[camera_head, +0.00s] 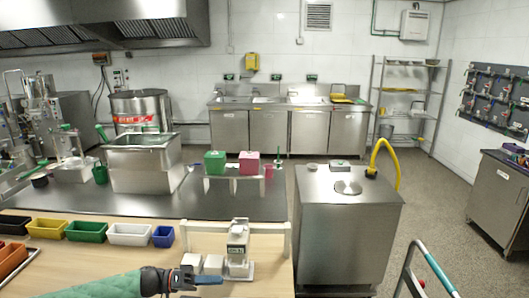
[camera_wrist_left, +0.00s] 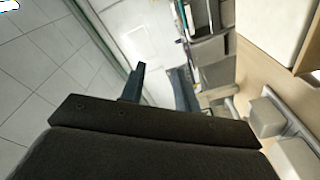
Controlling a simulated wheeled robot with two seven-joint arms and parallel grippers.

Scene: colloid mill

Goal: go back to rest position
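My left arm enters the head view from the bottom left, in a green sleeve. My left gripper (camera_head: 208,279) is low in that view, over the front of the wooden table and pointing right. In the left wrist view its two dark fingers (camera_wrist_left: 158,88) stand apart with nothing seen between them. My right gripper is in neither view. A white and metal device (camera_head: 238,249) stands on the table just beyond the left gripper. Pale blocks (camera_head: 213,264) stand beside it; one also shows in the wrist view (camera_wrist_left: 267,117).
A white frame (camera_head: 263,227) stands behind the device. Coloured bins (camera_head: 86,231) line the wooden table's left part. A steel cabinet with a yellow hose (camera_head: 348,235) stands to the right. A steel counter (camera_head: 140,203) lies behind. Open floor (camera_head: 450,215) shows at right.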

